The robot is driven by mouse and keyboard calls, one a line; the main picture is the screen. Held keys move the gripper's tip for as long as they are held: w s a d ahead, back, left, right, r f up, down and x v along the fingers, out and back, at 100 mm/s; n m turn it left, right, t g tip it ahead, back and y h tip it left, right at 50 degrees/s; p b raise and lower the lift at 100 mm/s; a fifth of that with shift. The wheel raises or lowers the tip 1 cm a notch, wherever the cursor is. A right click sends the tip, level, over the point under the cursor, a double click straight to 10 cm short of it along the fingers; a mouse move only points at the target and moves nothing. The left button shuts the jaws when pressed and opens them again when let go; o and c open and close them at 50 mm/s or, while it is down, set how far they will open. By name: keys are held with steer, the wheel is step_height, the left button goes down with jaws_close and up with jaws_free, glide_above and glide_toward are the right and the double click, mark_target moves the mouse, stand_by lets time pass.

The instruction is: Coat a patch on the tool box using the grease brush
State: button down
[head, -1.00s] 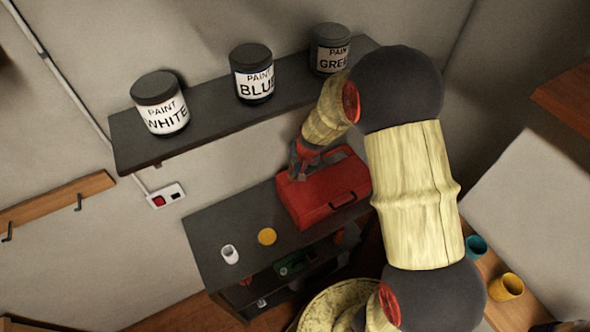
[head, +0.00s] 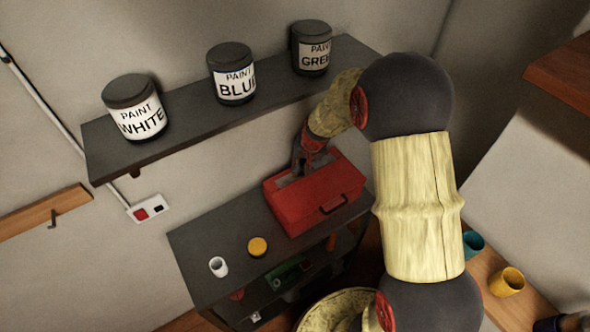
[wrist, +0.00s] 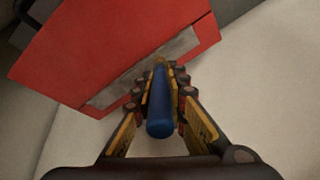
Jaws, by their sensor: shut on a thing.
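The red tool box (head: 318,200) sits on the dark workbench below the shelf; it also shows at the upper left of the wrist view (wrist: 110,45). A grey, streaky patch (wrist: 140,72) runs along its red surface. My gripper (head: 300,168) is over the back left part of the box. In the wrist view my gripper (wrist: 160,88) is shut on the grease brush (wrist: 159,115), whose blue handle lies between the fingers. The brush tip is beside the grey patch, mostly hidden by the fingers; I cannot tell whether it touches.
A white cup (head: 218,266) and a yellow round item (head: 257,246) stand on the workbench (head: 205,240) left of the box. Paint cans, including blue (head: 232,75), line the shelf (head: 200,120) above my gripper. Cups (head: 507,282) stand at the lower right.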

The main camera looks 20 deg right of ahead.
steer(key=shift+w+d+f+b, duration=0.1)
steer(key=shift+w+d+b, duration=0.25)
steer(key=shift+d+b, duration=0.9)
steer(key=shift+w+d+b, duration=0.3)
steer(key=shift+d+b, duration=0.15)
steer(key=shift+d, duration=1.6)
steer(key=shift+w+d+f+b, duration=0.1)
steer(key=shift+w+d+b, duration=0.25)
steer(key=shift+d+b, duration=0.9)
steer(key=shift+w+d+r+b, duration=0.1)
steer(key=shift+w+d+b, duration=0.15)
steer(key=shift+d, duration=1.1)
steer(key=shift+w+d+b, duration=0.2)
steer(key=shift+w+d, duration=0.05)
steer(key=shift+d, duration=1.15)
steer(key=shift+w+d+r+b, duration=0.1)
steer(key=shift+w+d+b, duration=0.15)
steer(key=shift+d, duration=1.1)
steer(key=shift+f, duration=0.1)
steer(key=shift+a, duration=0.1)
